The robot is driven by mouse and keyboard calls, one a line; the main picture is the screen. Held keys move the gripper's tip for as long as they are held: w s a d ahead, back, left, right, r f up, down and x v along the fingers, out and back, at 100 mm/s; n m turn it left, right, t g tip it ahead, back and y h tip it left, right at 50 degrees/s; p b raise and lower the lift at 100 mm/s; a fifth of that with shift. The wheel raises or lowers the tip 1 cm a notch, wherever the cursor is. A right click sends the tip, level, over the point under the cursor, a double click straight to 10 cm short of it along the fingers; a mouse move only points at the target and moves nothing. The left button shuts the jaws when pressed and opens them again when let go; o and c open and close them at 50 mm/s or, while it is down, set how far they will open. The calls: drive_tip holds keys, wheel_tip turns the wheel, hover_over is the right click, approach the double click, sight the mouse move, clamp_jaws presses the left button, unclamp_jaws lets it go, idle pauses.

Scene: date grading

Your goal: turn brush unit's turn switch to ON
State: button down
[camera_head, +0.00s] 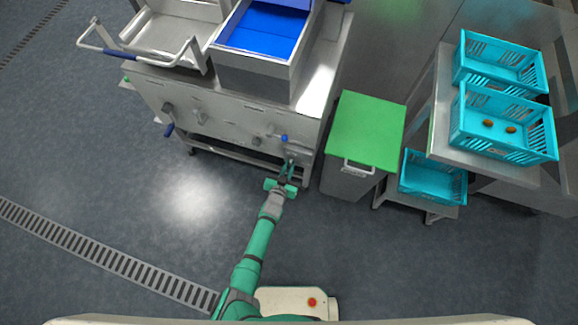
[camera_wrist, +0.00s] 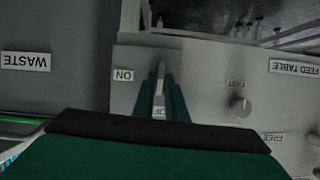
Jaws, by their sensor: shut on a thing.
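The turn switch (camera_wrist: 159,82) is a narrow pale lever on the grey panel (camera_wrist: 205,75), seen in the wrist view between my fingers. My gripper (camera_wrist: 162,92) has its two green fingers shut on it, one on each side. The lever lies up and down in the picture, in line with a partly hidden label reading OF. The ON label (camera_wrist: 123,74) is to its left, turned round. In the head view my gripper (camera_head: 287,170) is at the lower right of the steel machine's front (camera_head: 225,125); the switch is too small to tell there.
A knob (camera_wrist: 240,105) sits right of the switch. In the head view, a green-lidded bin (camera_head: 366,130) stands close right of my gripper. A rack (camera_head: 436,110) with teal crates (camera_head: 500,145) is farther right; one holds two dates. Floor to the left is clear.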

drive_tip(key=shift+m, duration=0.3)
drive_tip(key=shift+m+y, duration=0.5)
drive_tip(key=shift+y, duration=0.2)
drive_tip(key=shift+d+m+t, duration=0.1)
drive_tip(key=shift+m+t, duration=0.2)
drive_tip(key=shift+m, duration=0.1)
drive_tip(key=shift+s+d+f+m+t+y, duration=0.1)
drive_tip(key=shift+m+t+y, duration=0.2)
drive_tip(key=shift+m+y, duration=0.45)
drive_tip(key=shift+s+d+f+m+t+y, duration=0.1)
drive_tip(key=shift+m+t+y, duration=0.3)
drive_tip(key=shift+m, duration=0.55)
drive_tip(key=shift+d+f+m+t+y, duration=0.15)
drive_tip(key=shift+m+t+y, duration=0.25)
drive_tip(key=shift+m, duration=0.75)
drive_tip(key=shift+f+m+t+y, duration=0.2)
drive_tip(key=shift+m+t, duration=0.35)
drive_tip(key=shift+m, duration=0.65)
drive_tip(key=shift+d+f+m+t+y, duration=0.1)
drive_tip(key=shift+m+t+y, duration=0.3)
drive_tip(key=shift+m, duration=0.75)
drive_tip(key=shift+h, duration=0.25)
